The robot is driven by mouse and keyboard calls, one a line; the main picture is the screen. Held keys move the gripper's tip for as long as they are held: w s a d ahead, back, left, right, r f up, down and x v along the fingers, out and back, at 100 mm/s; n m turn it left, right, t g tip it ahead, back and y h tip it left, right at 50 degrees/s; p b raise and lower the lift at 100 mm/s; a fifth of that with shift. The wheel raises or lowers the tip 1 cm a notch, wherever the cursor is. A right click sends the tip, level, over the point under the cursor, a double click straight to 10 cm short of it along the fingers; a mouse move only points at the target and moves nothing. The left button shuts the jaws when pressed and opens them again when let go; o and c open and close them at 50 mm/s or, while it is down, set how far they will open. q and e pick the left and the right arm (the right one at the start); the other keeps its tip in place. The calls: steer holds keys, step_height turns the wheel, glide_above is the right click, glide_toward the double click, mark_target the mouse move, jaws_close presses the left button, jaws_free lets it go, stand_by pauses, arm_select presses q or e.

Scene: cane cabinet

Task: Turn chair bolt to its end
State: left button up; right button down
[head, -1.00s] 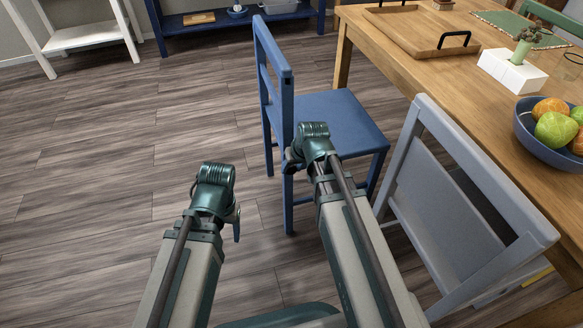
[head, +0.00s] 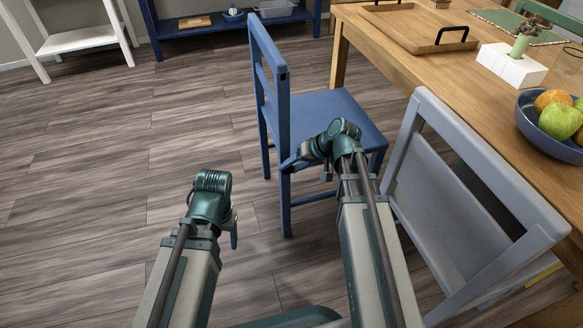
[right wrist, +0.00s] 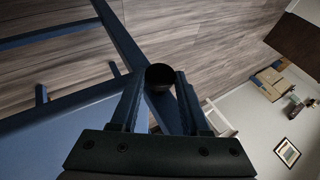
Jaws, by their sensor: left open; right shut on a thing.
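The blue chair (head: 335,115) stands beside the table with its backrest on the left. My right gripper (head: 290,163) is at the chair's near back post, below seat height. In the right wrist view, the dark round bolt head (right wrist: 160,76) sits between the two fingertips of my right gripper (right wrist: 158,95), which is shut on it against the blue frame. The bolt is hidden in the head view. My left gripper (head: 234,232) is open and empty over the floor, left of the chair and apart from it; its fingers show only partly.
A grey chair (head: 465,210) stands close to the right of my right arm. The wooden table (head: 400,60) carries a tray (head: 415,27) and a fruit bowl (head: 540,125). A blue shelf (head: 195,27) stands at the back. The floor (head: 100,190) on the left is clear.

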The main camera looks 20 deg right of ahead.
steer(key=shift+s, duration=0.1)
steer(key=shift+c, duration=1.9)
jaws_free()
steer(key=shift+r, duration=0.1)
steer(key=p+v, duration=1.1)
steer(key=v, duration=0.2)
steer(key=shift+s+d+r, duration=0.2)
steer(key=shift+r, duration=0.05)
